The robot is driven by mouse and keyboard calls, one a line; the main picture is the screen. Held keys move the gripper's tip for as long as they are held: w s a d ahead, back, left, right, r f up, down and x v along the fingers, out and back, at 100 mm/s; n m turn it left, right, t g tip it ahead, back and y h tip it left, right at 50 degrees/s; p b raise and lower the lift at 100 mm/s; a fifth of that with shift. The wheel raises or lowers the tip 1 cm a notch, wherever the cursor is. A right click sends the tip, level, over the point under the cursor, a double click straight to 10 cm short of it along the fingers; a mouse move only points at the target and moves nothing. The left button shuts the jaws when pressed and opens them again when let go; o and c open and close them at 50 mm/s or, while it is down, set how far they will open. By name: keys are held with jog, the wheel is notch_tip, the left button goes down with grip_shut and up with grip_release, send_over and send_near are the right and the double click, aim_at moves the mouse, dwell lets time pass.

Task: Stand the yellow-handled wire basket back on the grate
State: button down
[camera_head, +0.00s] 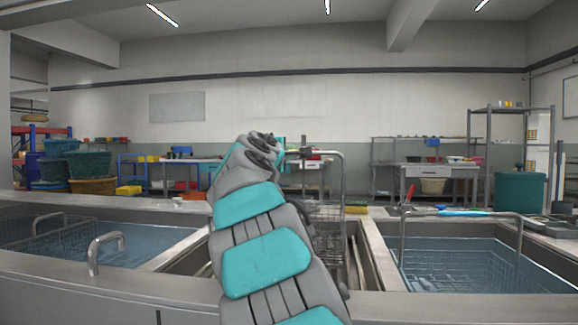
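A wire basket (328,238) with a tall grey arched handle shows in the middle bay, just right of my arm, which hides its left part. No yellow grip shows on its handle, so I cannot tell whether it is the yellow-handled one. Two other wire baskets sit in the water: one in the left tank (62,236), one in the right tank (455,262). The grate cannot be made out clearly.
Metal rims (185,260) divide the tanks and middle bay. A small yellow block (356,209) and a blue tool (465,212) lie along the back ledge. A red-handled item (409,194) stands near the right tank. Shelves and a teal bin (519,192) stand farther back.

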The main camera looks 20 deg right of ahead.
jog(key=shift+f, duration=1.15)
jog(key=c, duration=0.8)
grip_release()
jog(key=shift+c, duration=0.2)
jog(key=v, duration=1.2)
jog(key=shift+b, duration=0.4)
jog(key=shift+a, duration=0.1)
